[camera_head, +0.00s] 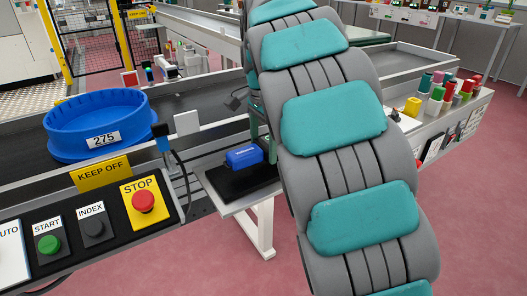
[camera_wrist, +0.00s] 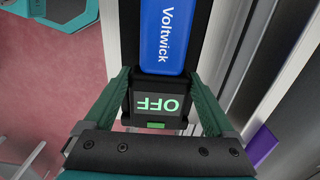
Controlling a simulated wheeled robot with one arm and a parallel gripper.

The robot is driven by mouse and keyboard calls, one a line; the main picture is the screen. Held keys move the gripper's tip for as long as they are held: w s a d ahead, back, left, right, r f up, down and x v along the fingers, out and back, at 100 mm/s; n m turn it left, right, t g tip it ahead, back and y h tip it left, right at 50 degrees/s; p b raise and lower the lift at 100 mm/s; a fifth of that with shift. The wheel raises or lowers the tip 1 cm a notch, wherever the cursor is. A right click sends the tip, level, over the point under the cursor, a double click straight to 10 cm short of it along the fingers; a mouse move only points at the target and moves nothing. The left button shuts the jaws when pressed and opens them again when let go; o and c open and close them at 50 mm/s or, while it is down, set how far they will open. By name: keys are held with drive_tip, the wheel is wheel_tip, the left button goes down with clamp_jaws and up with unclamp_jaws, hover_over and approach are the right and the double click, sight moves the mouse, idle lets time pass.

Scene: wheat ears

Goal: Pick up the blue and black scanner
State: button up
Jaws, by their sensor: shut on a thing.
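The blue and black scanner (camera_head: 244,157) lies over a black pad on a small white stand in the head view; I cannot tell whether it touches the pad. In the wrist view, its blue part (camera_wrist: 166,38) reads "Voltwick" and its black end (camera_wrist: 157,101) has a display reading "OFF". My gripper (camera_wrist: 161,80) is shut on the black end, one green finger on each side. In the head view, my arm hides most of the gripper and the scanner's right end.
The small stand (camera_head: 262,222) adjoins the conveyor (camera_head: 205,140). A blue round bin (camera_head: 97,127) marked 275 sits on the belt at left. A control panel (camera_head: 95,225) with a red stop button is at front left. Several coloured cylinders (camera_head: 436,92) stand at right.

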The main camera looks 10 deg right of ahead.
drive_tip(key=shift+r, duration=0.4)
drive_tip(key=shift+s, duration=1.1)
drive_tip(key=s+r+b, duration=0.1)
drive_tip(key=s, duration=1.3)
drive_tip(key=shift+r, duration=0.15)
drive_tip(key=shift+w+d, duration=0.1)
